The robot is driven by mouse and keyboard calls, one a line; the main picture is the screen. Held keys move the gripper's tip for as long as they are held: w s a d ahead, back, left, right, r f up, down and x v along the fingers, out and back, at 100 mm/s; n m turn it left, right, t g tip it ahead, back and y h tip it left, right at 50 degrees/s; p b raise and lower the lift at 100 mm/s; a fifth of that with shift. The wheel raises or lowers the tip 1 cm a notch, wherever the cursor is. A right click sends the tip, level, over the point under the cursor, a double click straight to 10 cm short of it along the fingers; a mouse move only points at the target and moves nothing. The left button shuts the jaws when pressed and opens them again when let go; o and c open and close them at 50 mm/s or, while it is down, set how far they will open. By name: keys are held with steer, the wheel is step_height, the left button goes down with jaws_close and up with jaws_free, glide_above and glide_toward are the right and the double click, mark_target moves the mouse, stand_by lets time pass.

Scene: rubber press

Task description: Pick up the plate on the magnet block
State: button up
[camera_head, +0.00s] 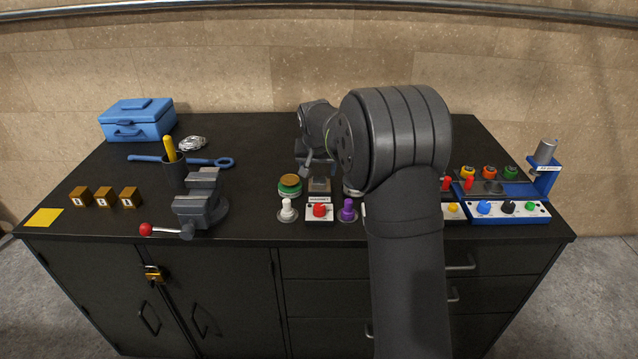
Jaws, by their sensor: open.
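My gripper (316,167) is open and points down at the middle of the bench. It is just above a small grey block (319,187), which stands behind a control box with a red button (319,210). This block looks like the magnet block. My gripper and wrist cover its top, and I cannot clearly make out a plate on it. I cannot tell whether the fingers are beside the plate or above it.
A green and gold round object (290,185) stands close left of the block. White (287,210) and purple (347,209) knobs flank the red button box. A button panel (508,210) is right, partly behind my arm.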

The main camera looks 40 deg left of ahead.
mark_target(319, 180)
steer(key=shift+x, duration=3.1)
steer(key=shift+w, duration=0.1)
steer(key=c, duration=1.1)
steer(key=shift+r, duration=0.1)
steer(key=shift+c, duration=0.8)
steer(key=shift+a+r, duration=0.1)
